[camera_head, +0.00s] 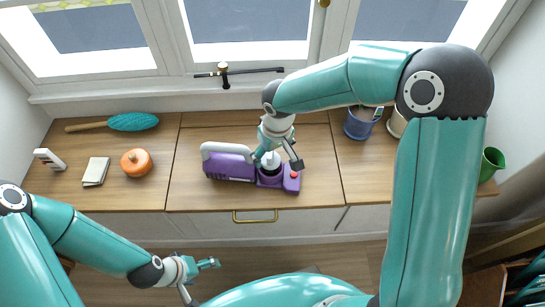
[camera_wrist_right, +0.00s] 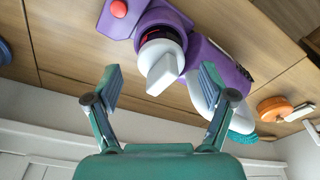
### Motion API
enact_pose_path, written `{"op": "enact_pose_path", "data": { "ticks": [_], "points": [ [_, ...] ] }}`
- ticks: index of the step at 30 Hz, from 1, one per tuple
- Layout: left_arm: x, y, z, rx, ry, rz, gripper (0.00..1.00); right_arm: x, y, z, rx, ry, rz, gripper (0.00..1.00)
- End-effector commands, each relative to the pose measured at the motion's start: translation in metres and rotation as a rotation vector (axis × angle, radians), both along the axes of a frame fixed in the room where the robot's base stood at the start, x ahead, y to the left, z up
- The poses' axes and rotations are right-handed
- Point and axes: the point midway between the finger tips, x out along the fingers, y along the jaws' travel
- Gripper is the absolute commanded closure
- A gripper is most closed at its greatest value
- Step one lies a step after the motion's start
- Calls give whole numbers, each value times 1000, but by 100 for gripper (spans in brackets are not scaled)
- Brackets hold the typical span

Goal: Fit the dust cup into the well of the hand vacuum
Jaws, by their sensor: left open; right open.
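The purple hand vacuum (camera_head: 230,165) lies on the wooden counter, its pale handle to the left and a red button on its right part. It also shows in the right wrist view (camera_wrist_right: 228,62). The dust cup (camera_wrist_right: 160,52), with a white rim, dark and red inside and a pale block-shaped grip, is at the vacuum's well, between the body and the red-button part. I cannot tell whether it is fully seated. My right gripper (camera_head: 280,163) is open above the cup, its fingers apart on either side of the grip. My left gripper (camera_head: 203,278) is open and empty, in front of the counter.
An orange pumpkin-like pot (camera_head: 136,162), a pale book (camera_head: 95,171), a white block (camera_head: 49,159) and a teal brush (camera_head: 132,122) are on the left. A blue mug (camera_head: 359,123) and a green cup (camera_head: 491,163) stand right.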

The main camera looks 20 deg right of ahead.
Motion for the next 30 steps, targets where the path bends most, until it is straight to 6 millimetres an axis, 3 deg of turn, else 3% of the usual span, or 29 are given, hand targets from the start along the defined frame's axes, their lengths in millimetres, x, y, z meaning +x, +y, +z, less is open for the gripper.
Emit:
{"op": "enact_pose_path", "data": {
  "ticks": [1,6,12,30],
  "points": [
    [0,0,5,0,0,0,15,-1,0,15,0,-5,-1,18],
    [0,0,12,0,0,0,15,-5,-1,47,1,-4,0,18],
    [0,0,16,0,0,0,15,-8,-2,70,0,-2,1,18],
    [0,0,16,0,0,0,15,-9,-3,74,0,1,-1,18]
  ]
}}
